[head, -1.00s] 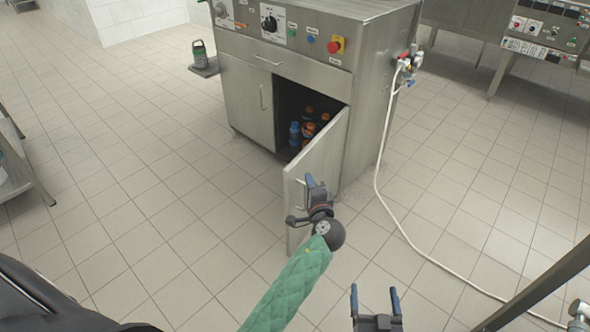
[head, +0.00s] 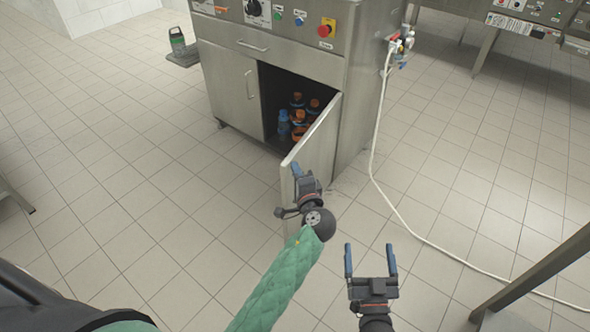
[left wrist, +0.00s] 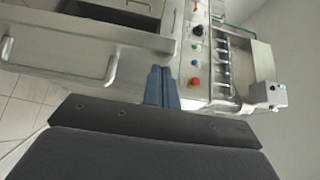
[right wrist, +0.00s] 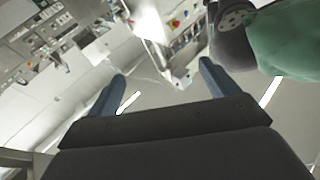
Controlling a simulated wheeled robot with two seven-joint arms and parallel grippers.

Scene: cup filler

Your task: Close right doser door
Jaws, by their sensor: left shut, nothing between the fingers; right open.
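The right doser door (head: 318,143) stands open, swung out from the steel cabinet (head: 280,62) toward me. It also shows in the left wrist view (left wrist: 90,62) with a bar handle. My left gripper (head: 300,172) is shut and empty, over the door's near lower part in the head view, hiding its handle there. I cannot tell if it touches the door. In the left wrist view the shut fingers (left wrist: 161,88) show beside the door's edge. My right gripper (head: 370,262) is open and empty, above the floor to the right of the door. It also shows in the right wrist view (right wrist: 165,90).
Several orange-capped and blue bottles (head: 298,118) stand inside the open compartment. The left door (head: 230,88) is shut. A white hose (head: 378,160) runs from the cabinet side across the floor. A metal frame leg (head: 535,280) is at the lower right.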

